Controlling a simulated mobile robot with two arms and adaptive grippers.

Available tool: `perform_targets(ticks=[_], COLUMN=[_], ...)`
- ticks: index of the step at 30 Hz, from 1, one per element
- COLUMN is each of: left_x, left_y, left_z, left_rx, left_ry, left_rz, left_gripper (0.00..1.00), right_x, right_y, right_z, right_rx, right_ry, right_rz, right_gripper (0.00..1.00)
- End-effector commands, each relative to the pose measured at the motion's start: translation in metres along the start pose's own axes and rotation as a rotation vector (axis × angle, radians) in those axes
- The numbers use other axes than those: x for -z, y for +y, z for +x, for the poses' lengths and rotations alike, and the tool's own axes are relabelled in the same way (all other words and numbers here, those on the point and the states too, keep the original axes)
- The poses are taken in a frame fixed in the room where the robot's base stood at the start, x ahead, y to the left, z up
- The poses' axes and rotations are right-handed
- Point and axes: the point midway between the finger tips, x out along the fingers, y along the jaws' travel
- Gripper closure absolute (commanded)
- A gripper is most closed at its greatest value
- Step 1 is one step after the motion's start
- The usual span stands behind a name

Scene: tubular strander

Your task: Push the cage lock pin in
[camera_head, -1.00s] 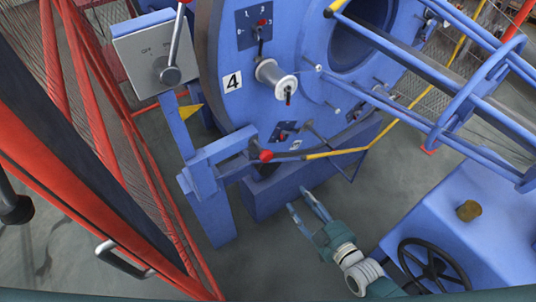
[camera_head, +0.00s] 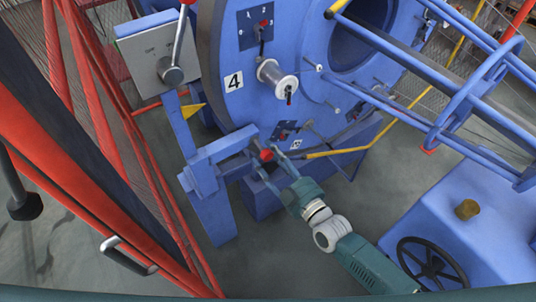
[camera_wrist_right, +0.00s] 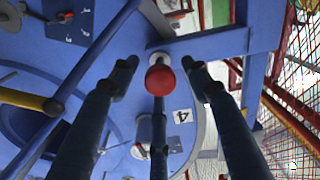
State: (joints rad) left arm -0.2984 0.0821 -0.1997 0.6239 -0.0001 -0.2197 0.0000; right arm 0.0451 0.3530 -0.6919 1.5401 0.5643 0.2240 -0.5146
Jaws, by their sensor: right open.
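The cage lock pin shows as a red ball knob (camera_head: 267,155) on a blue bracket beside the big blue disc. In the wrist view my right gripper (camera_wrist_right: 160,68) has one finger on each side of the knob, with gaps showing on both sides. My left gripper is not in view.
A red mesh guard (camera_head: 95,120) stands at left. A blue cabinet with a black handwheel (camera_head: 430,265) is at lower right.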

Motion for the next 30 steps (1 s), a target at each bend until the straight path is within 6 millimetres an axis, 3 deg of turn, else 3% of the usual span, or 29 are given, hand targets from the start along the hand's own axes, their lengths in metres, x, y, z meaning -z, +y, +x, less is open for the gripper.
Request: perform_targets(ticks=[11, 18, 24, 30], left_x=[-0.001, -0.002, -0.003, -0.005], left_y=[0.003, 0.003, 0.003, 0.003], left_z=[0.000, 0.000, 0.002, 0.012], left_rx=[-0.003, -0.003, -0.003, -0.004], left_ry=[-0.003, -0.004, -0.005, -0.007], left_rz=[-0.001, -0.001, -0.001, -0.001], left_gripper=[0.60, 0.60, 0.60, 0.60], right_x=[0.000, 0.000, -0.001, -0.002], right_y=[0.000, 0.000, 0.000, -0.001], right_z=[0.006, 0.006, 0.009, 0.036], right_rx=[0.001, 0.000, 0.000, -0.001], right_ry=[-0.001, -0.001, 0.000, 0.002], right_rz=[0.001, 0.001, 0.000, 0.001], right_gripper=[0.53, 1.00, 1.00, 1.00])
